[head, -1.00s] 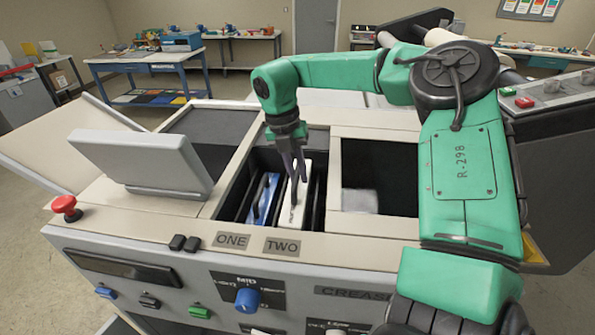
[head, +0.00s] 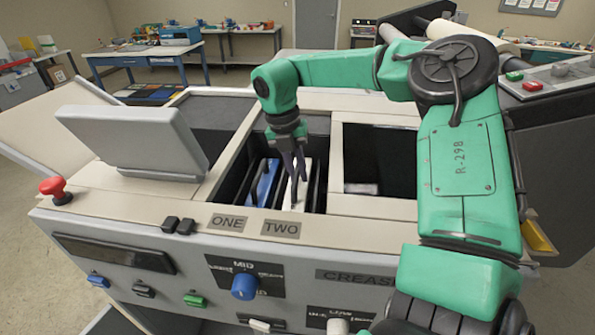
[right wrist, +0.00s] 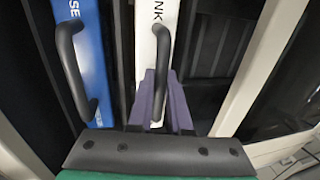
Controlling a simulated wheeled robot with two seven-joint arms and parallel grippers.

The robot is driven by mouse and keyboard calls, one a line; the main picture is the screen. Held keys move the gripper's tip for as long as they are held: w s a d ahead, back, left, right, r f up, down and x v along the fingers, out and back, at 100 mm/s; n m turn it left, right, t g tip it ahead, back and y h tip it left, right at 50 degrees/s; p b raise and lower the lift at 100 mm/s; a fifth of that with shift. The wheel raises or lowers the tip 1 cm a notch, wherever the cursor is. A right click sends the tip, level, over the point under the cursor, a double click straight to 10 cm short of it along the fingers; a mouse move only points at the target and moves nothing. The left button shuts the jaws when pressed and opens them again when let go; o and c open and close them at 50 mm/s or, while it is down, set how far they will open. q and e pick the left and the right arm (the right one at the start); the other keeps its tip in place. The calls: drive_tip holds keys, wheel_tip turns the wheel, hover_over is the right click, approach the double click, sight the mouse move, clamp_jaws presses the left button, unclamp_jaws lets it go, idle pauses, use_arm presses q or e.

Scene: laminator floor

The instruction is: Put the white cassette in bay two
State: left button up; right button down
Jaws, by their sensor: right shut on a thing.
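The white cassette (head: 304,178) sits upright in the slot above the TWO label (head: 281,229), its top about level with the blue cassette (head: 262,187) beside it. My right gripper (head: 295,178) is over it, pointing down. In the right wrist view, the purple fingers (right wrist: 160,100) are shut on the black handle of the white cassette (right wrist: 150,62). The lower part of the cassette is hidden inside the bay. The blue cassette also shows in the right wrist view (right wrist: 86,50), in the slot above the ONE label (head: 228,223). My left gripper is not in view.
The laminator's cream frame (head: 240,160) surrounds the bays. A raised grey screen (head: 135,138) stands to the left, with a red button (head: 54,188) near the front corner. A dark open compartment (head: 380,165) lies to the right. Benches stand far behind.

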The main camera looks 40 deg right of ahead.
drive_tip(key=shift+f+b, duration=0.7)
drive_tip(key=shift+s, duration=0.1)
drive_tip(key=c, duration=0.8)
unclamp_jaws()
drive_tip(key=shift+o, duration=0.2)
wheel_tip(320, 180, up, 14)
drive_tip(key=w+a, duration=0.1)
drive_tip(key=w, duration=0.1)
drive_tip(key=shift+w+a+b, duration=0.25)
drive_tip(key=shift+a+b, duration=0.05)
drive_tip(key=shift+a, duration=0.1)
